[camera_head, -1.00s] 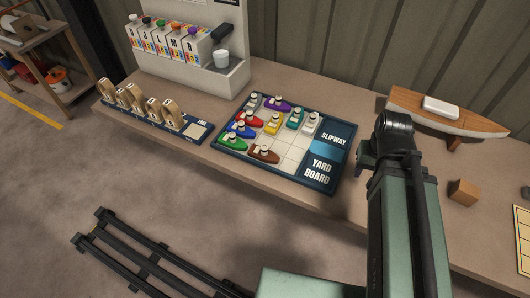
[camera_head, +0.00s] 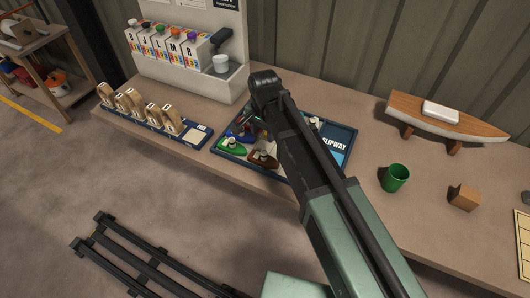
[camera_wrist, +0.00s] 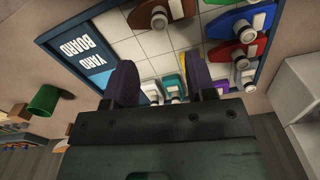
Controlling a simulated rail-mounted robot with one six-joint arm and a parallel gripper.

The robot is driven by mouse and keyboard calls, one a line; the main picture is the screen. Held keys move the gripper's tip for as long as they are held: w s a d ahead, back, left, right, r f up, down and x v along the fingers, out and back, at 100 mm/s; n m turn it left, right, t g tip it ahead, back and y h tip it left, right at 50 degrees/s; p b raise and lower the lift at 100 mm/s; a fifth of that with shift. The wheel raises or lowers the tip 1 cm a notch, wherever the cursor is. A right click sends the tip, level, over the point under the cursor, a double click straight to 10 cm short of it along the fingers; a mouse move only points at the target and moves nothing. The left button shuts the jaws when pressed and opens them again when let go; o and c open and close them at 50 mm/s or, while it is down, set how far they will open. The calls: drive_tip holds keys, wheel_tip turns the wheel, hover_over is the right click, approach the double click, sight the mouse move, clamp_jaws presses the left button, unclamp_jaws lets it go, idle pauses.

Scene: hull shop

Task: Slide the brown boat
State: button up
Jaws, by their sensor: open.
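The brown boat (camera_head: 263,158) is a small block with a light cabin, near the front edge of the dark-blue yard board (camera_head: 355,133). It shows at the top of the wrist view (camera_wrist: 190,9), partly cut off. My gripper (camera_wrist: 160,63) is over the board in the wrist view, its two dark fingers apart and nothing clearly held between them. The brown boat lies beyond the fingertips, apart from them. The white, teal, yellow and purple boats are partly hidden behind my gripper.
A green cup (camera_head: 395,178) and a wooden block (camera_head: 464,197) stand right of the board. A large model boat (camera_head: 445,118) is behind them. A rack of wooden pieces (camera_head: 150,108) is at the left. Bare board squares lie around my fingers.

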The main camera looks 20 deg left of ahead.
sight(264, 152)
wheel_tip(264, 152, down, 11)
drive_tip(key=b, duration=1)
drive_tip(key=shift+r, duration=0.15)
clamp_jaws()
